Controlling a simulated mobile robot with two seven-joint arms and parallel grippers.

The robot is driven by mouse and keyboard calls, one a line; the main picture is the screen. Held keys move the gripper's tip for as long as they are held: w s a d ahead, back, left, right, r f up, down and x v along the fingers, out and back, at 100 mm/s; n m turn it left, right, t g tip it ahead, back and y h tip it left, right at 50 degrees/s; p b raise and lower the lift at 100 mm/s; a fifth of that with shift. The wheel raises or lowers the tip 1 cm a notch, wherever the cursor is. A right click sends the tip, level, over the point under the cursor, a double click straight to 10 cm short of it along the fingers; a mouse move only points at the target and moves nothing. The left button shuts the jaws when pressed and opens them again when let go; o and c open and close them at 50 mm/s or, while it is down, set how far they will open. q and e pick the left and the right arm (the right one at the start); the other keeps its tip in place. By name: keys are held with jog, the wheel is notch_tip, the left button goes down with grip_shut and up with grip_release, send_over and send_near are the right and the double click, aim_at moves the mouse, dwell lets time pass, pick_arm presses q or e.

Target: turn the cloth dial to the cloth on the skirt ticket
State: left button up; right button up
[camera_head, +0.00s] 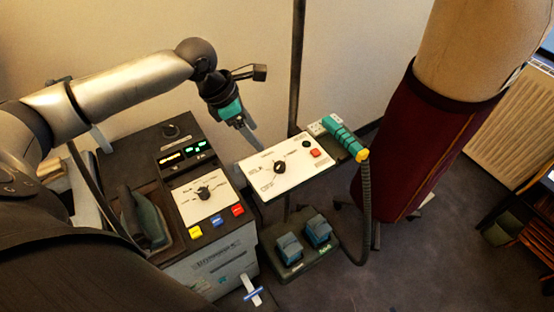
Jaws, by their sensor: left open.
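Two white panels carry black dials. One dial (204,193) is on the dark ironing unit (215,250) at left, above yellow, red and blue buttons. The other dial (280,168) is on a tilted panel (300,180) in the middle. The labels around both are too small to read, so I cannot tell which is the cloth dial. The dark red skirt (425,140) is on a dress form at right; no readable ticket shows on it. My left gripper (250,138) is open and empty, above and behind the gap between the panels, touching neither dial. My right gripper is out of view.
An iron (150,218) rests on the left unit beside a lit display (185,153). A teal steamer handle (343,136) with a ribbed hose (366,210) lies right of the middle panel. Blue pedals (318,229) stand below. A dark pole (297,60) rises behind.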

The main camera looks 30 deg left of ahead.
aim_at(279, 165)
pick_arm(q)
jog(key=b+x, duration=0.2)
jog(key=x, duration=1.3)
grip_shut()
